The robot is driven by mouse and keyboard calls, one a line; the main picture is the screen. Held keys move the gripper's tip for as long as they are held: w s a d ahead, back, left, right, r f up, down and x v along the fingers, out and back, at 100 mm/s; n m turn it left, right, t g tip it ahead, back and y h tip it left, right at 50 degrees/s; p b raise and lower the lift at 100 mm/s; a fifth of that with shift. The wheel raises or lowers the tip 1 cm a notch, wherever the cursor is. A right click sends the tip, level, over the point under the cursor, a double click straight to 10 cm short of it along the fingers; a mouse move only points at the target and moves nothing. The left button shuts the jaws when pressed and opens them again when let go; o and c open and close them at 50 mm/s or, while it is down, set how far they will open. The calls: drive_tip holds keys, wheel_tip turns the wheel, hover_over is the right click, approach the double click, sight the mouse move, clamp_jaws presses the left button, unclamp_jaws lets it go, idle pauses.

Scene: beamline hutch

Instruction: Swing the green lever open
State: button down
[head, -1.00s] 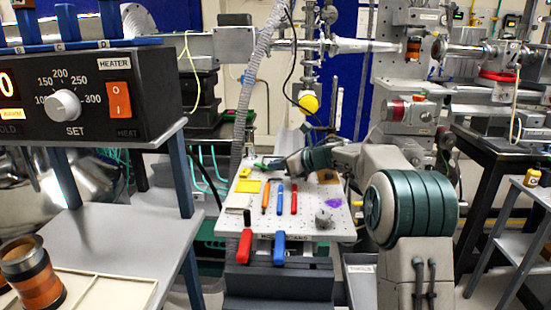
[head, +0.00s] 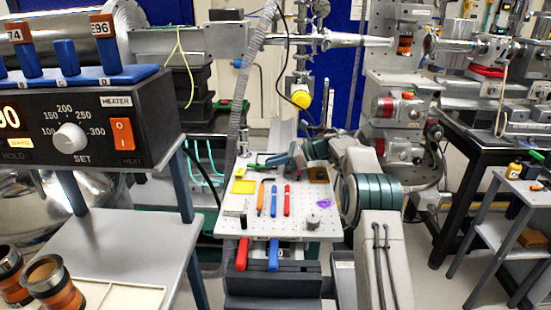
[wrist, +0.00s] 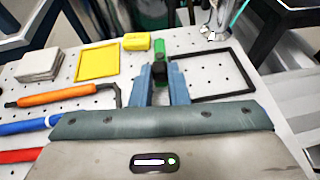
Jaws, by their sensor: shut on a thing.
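The green lever (wrist: 160,47) shows in the wrist view at the top middle, over the perforated white board (wrist: 220,75). My gripper (wrist: 161,72) reaches toward it, and its two blue fingers are shut on the lever's near, darker part. The lever's pivot and how far it is swung cannot be made out. In the head view my gripper (head: 272,160) is at the back of the board, and the lever there is small and largely hidden by it.
A yellow block (wrist: 136,41), a yellow square (wrist: 98,62), a hex key with an orange handle (wrist: 60,95) and a black frame (wrist: 212,75) lie close to my gripper. Red (head: 242,254) and blue (head: 273,255) handles stand at the board's front.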

drive_tip(key=shift+a, duration=0.1)
drive_tip(key=c, duration=1.4)
unclamp_jaws()
drive_tip(key=p+v, duration=0.1)
drive_tip(key=v, duration=1.2)
drive_tip(key=shift+d+r, duration=0.2)
drive_tip(key=shift+d, duration=0.15)
drive_tip(key=shift+o, duration=0.2)
